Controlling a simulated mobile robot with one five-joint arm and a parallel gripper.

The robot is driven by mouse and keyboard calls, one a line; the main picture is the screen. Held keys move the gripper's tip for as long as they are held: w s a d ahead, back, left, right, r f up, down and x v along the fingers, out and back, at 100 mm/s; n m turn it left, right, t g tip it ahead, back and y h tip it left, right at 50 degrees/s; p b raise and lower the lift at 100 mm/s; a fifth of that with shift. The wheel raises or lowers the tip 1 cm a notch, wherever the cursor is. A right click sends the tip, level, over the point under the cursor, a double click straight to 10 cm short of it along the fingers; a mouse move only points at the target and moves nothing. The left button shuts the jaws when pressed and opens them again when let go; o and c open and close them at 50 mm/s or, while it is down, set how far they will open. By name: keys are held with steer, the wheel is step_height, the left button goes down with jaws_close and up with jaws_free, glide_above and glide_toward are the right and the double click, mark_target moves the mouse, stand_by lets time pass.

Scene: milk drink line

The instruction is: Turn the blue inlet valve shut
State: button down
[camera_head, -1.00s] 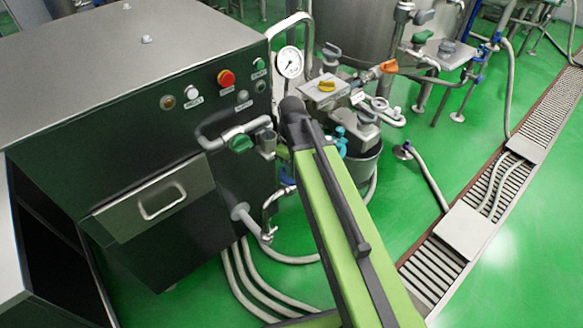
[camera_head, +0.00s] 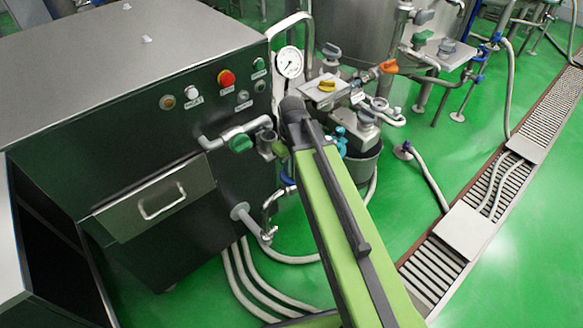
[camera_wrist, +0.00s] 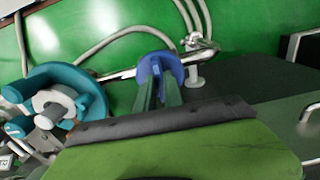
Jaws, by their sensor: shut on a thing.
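The blue inlet valve (camera_wrist: 155,64) shows in the wrist view as a rounded blue handle on a metal pipe, top centre. My gripper (camera_wrist: 159,84) reaches up to it, and its two dark green fingers are shut on the handle. The fingertips partly cover the handle. In the head view only a small patch of the blue valve (camera_head: 288,181) shows beside my arm, low by the dark machine's right side. My fingers are hidden there behind the arm. The handle's exact angle to its pipe is hard to tell.
The dark machine (camera_head: 205,235) with a green-handled valve (camera_head: 240,143) stands close on the left. A teal part (camera_wrist: 85,85) is near my gripper's left in the wrist view. Hoses (camera_head: 250,280) run along the green floor.

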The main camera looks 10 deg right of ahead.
steer(key=shift+a, duration=0.1)
steer(key=c, duration=1.5)
jaws_free()
steer(key=shift+o, duration=0.2)
step_height(320, 180, up, 18)
steer(key=p, duration=1.7)
steer(key=shift+f, duration=0.25)
